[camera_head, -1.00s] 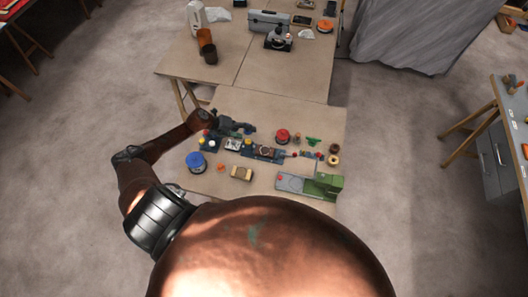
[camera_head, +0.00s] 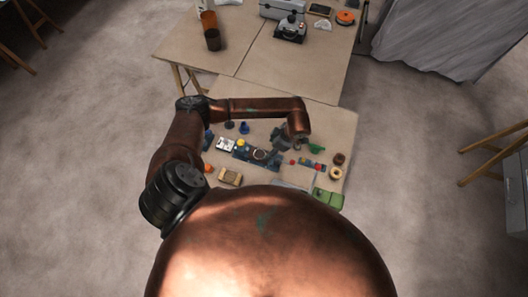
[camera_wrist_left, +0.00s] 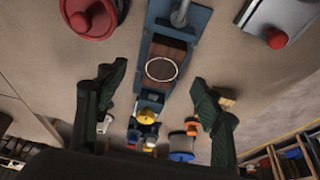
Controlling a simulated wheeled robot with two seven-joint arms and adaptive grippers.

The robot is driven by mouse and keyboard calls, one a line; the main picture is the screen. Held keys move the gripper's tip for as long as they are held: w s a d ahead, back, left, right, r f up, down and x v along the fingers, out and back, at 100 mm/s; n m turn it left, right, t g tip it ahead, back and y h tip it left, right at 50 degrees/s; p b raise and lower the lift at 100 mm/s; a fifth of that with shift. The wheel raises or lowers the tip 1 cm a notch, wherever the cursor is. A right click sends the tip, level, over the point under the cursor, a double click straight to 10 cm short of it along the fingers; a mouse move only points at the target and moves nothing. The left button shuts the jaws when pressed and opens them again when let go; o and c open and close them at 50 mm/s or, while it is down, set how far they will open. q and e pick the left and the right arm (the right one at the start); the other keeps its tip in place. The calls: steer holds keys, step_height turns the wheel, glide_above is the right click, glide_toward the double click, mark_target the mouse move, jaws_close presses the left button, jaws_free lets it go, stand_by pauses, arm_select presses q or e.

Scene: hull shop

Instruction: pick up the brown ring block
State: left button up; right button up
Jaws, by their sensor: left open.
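A brown block (camera_wrist_left: 165,60) with a pale ring on its face sits in a long blue fixture (camera_wrist_left: 153,22) in the left wrist view. In the head view this blue fixture (camera_head: 241,153) lies mid-table, with a dark block bearing a pale ring (camera_head: 260,154) on it. My left gripper (camera_wrist_left: 158,77) is open and empty; its two dark fingers stand apart on either side of the fixture, with the brown block showing between and just beyond the tips. In the head view my left gripper (camera_head: 279,148) hangs over the fixture's right part and hides some of it. My right gripper does not show.
A red round part (camera_wrist_left: 92,17) and a grey piece with a red knob (camera_wrist_left: 277,38) flank the fixture. A dark brown ring (camera_head: 339,158) and a tan ring (camera_head: 335,173) lie at the table's right. A tan block (camera_head: 230,177) lies in front. The table's back strip is mostly clear.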

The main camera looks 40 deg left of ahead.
mark_target(262, 155)
arm_select(q)
steer(key=x, duration=0.1)
steer(key=p+x, duration=0.1)
steer(key=x, duration=0.1)
steer(key=shift+s+f, duration=0.25)
steer(key=shift+s, duration=0.05)
steer(key=p+x, duration=0.1)
steer(key=x, duration=0.2)
steer(key=shift+s+f, duration=0.1)
steer(key=shift+a+f, duration=0.15)
steer(key=shift+f, duration=0.05)
steer(key=c, duration=1.2)
steer(key=shift+c, duration=0.5)
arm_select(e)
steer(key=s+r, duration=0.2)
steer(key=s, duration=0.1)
arm_select(q)
steer(key=shift+r, duration=0.1)
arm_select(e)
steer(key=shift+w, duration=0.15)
